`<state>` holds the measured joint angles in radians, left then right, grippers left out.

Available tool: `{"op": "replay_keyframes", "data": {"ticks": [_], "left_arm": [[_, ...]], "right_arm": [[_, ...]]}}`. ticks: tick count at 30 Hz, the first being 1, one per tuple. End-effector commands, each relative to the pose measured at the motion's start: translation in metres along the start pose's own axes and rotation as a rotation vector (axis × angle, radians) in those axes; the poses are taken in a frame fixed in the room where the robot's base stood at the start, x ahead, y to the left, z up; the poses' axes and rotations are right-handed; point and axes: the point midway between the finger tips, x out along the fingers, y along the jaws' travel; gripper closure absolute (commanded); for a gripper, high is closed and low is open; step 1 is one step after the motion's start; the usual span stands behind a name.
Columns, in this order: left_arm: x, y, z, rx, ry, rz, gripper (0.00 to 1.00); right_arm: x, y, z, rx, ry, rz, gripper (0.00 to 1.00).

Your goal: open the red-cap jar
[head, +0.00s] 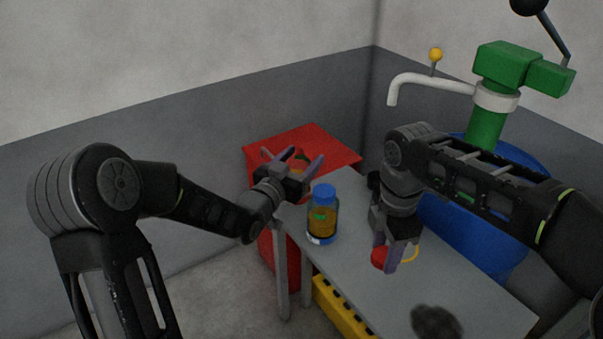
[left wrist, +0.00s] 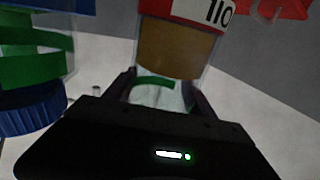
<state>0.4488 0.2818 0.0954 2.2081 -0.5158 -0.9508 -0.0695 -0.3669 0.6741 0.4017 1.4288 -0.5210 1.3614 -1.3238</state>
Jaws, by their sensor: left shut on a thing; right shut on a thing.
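My left gripper (head: 303,168) is shut on a clear jar (head: 298,157), over the table's far left corner. In the left wrist view the jar (left wrist: 175,48) has amber contents, a red and white label and a green band. No red cap shows on its visible part. My right gripper (head: 396,262) points down low over the table, shut on a red round piece (head: 378,257) that looks like the red cap. The fingers partly hide it. I cannot tell whether it touches the table.
A blue-capped jar (head: 322,215) with amber contents stands upright on the grey table (head: 360,290) between my grippers. A red cabinet (head: 320,142), a blue drum (head: 450,230) and a green pump (head: 490,110) stand behind.

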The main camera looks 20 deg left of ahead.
Motion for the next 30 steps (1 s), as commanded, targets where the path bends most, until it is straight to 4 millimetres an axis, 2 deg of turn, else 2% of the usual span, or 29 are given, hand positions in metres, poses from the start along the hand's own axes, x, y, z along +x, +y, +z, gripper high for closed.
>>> {"op": "replay_keyframes", "data": {"ticks": [5,13,26,27,30], "left_arm": [[0.000,0.000,0.001,0.000,0.001,0.000,1.00],[0.000,0.000,0.035,-0.001,0.000,0.001,1.00],[0.000,0.000,0.040,0.000,0.002,0.000,1.00],[0.000,0.000,0.041,0.000,0.000,0.000,0.35],[0.000,0.000,0.040,0.000,0.000,0.000,0.27]], "right_arm": [[0.000,0.000,0.000,0.000,0.000,0.000,1.00],[0.009,0.000,0.000,0.000,0.000,0.000,1.00],[0.013,0.000,0.000,0.000,0.000,0.000,1.00],[0.013,0.000,0.000,0.000,0.000,0.000,1.00],[0.012,0.000,0.000,0.000,0.000,0.000,1.00]]}}
